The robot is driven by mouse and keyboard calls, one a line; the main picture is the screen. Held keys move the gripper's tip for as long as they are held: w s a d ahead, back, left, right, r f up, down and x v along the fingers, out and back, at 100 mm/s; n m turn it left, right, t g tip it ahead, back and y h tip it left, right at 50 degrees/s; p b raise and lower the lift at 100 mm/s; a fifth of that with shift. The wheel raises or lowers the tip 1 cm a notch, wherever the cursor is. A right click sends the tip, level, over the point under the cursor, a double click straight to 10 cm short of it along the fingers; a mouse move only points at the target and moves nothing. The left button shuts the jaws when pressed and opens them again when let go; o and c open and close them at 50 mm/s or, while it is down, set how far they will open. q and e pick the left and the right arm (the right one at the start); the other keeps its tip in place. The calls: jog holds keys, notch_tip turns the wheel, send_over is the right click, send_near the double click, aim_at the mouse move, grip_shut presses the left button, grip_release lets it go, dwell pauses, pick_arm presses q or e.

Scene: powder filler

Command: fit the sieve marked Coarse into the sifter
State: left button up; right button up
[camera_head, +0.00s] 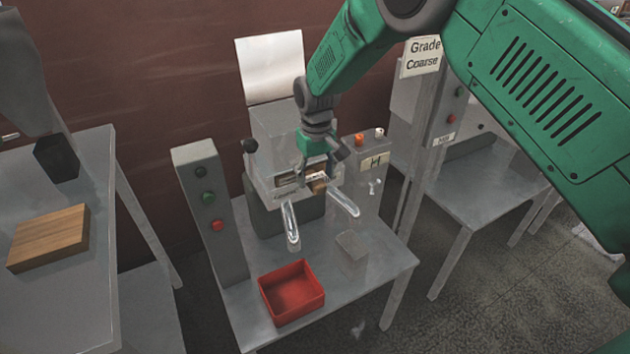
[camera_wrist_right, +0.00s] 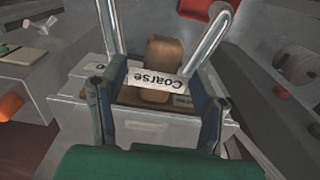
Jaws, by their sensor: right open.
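The sifter (camera_head: 268,131) stands at the middle of the grey bench, with two shiny rails (camera_head: 344,201) jutting from its front. A white label reading Coarse (camera_wrist_right: 156,79) shows in the right wrist view beside a tan wooden block (camera_wrist_right: 161,57), which looks like the sieve's handle. I cannot tell how far the sieve sits inside. My left gripper is out of view.
A red tray (camera_head: 292,292) and a small clear box (camera_head: 352,252) stand on the bench below the rails. A button post (camera_head: 210,205) stands left, a control box (camera_head: 372,160) right. A Grade Coarse sign (camera_head: 422,56) hangs at upper right. A wooden block (camera_head: 50,238) lies on the left table.

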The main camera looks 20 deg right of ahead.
notch_tip(320, 180, up, 10)
dwell(0.3)
jog(key=shift+f, duration=0.15)
jog(key=s+d+f+b, duration=0.1)
jog(key=s+f, duration=0.7)
jog(key=f, duration=0.4)
jog(key=s+f+b, duration=0.2)
jog(key=s+f, duration=0.5)
jog(key=f, duration=0.4)
jog(key=s+f+b, duration=0.1)
jog(key=s+f, duration=0.2)
jog(key=s, duration=1)
jog(key=s+d+f+b, duration=0.1)
jog(key=s+f, duration=0.3)
jog(key=s, duration=0.8)
jog(key=shift+s+d, duration=0.3)
jog(key=shift+s, duration=0.05)
jog(key=shift+w+f, duration=0.15)
